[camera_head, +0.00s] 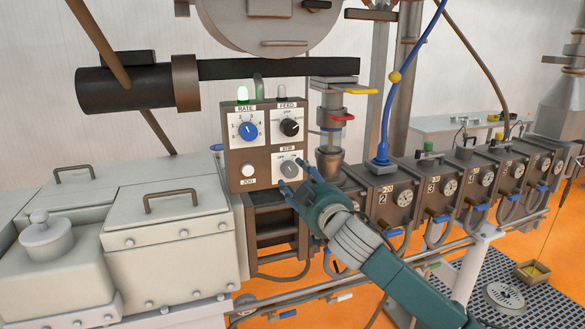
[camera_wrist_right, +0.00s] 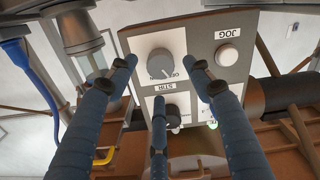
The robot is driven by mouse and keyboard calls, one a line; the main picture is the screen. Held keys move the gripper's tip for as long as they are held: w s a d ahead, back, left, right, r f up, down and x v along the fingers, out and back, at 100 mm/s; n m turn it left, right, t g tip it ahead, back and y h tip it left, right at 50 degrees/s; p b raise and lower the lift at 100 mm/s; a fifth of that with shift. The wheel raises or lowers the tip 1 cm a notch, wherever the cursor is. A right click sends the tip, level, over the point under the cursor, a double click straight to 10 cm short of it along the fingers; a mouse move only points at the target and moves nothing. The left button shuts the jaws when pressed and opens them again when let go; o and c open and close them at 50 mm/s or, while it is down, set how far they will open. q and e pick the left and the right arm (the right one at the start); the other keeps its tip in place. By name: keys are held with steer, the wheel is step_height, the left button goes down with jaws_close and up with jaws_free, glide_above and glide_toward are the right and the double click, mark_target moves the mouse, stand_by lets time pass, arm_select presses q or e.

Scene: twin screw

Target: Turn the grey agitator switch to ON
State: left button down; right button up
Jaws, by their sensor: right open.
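The grey agitator switch (camera_head: 289,168) is a round knob on a white plate marked STIR, at the lower right of the brown control panel (camera_head: 236,155). The right wrist view shows this grey knob (camera_wrist_right: 161,63) upside down, with OFF lettering beside it; I cannot tell its exact setting. My right gripper (camera_head: 300,183) is open just in front of and below the knob in the head view. In the wrist view its dark blue fingers (camera_wrist_right: 163,82) are spread around the knob's area, apparently not touching it. My left gripper is not in view.
The white JOG button (camera_head: 248,171) is left of the switch. Above are the blue RATE knob (camera_head: 247,131) and the black FEED knob (camera_head: 290,127). A green lamp (camera_head: 242,93) glows on top. The barrel units (camera_head: 403,196) run to the right.

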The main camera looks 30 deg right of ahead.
mark_target(292, 172)
steer(key=shift+p+x, duration=0.55)
steer(key=shift+x, duration=1.7)
steer(key=shift+c, duration=0.5)
steer(key=shift+a, duration=0.1)
steer(key=c, duration=1)
